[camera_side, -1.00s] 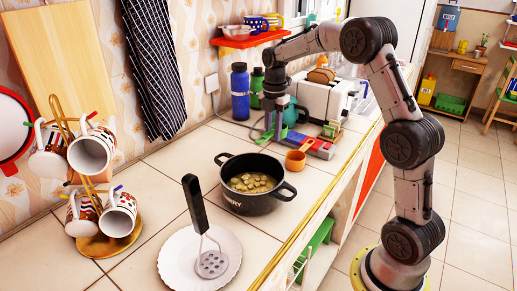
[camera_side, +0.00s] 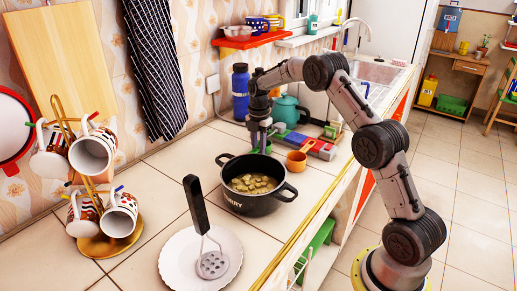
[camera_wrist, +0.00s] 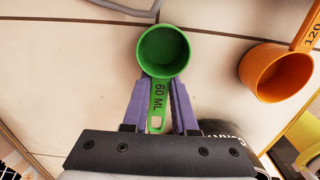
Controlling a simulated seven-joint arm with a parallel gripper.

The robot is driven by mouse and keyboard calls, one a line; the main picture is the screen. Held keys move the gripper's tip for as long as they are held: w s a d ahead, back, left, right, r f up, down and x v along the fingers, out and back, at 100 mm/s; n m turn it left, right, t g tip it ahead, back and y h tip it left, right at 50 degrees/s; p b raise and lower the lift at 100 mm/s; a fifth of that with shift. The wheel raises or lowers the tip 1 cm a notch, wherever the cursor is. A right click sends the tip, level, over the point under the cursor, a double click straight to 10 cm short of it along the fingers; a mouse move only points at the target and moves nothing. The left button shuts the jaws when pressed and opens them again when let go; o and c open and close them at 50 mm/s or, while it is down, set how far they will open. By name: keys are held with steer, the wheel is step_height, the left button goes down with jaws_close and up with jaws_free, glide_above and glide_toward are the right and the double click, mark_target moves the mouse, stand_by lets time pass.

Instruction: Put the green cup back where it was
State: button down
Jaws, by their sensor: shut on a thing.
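The green cup (camera_wrist: 165,52) is a small measuring cup with "60 ML" on its handle. In the wrist view my gripper (camera_wrist: 158,95) is shut on that handle, one purple finger on each side, and the cup's open mouth faces the camera. In the side view my gripper (camera_side: 262,138) is just behind the black pot (camera_side: 258,186), with the green cup (camera_side: 260,148) partly hidden by the gripper and pot. I cannot tell whether the cup touches the counter. An orange measuring cup (camera_side: 297,159) is to the right; it also shows in the wrist view (camera_wrist: 270,75).
A teal kettle (camera_side: 288,110), a row of coloured blocks (camera_side: 312,145) and a blue bottle (camera_side: 240,92) stand behind. A white plate with a masher (camera_side: 200,262) and a mug rack (camera_side: 98,246) are at the front. Tiled counter is bare left of the pot.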

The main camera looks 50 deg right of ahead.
steer(key=shift+f, duration=0.15)
steer(key=c, duration=0.7)
jaws_free()
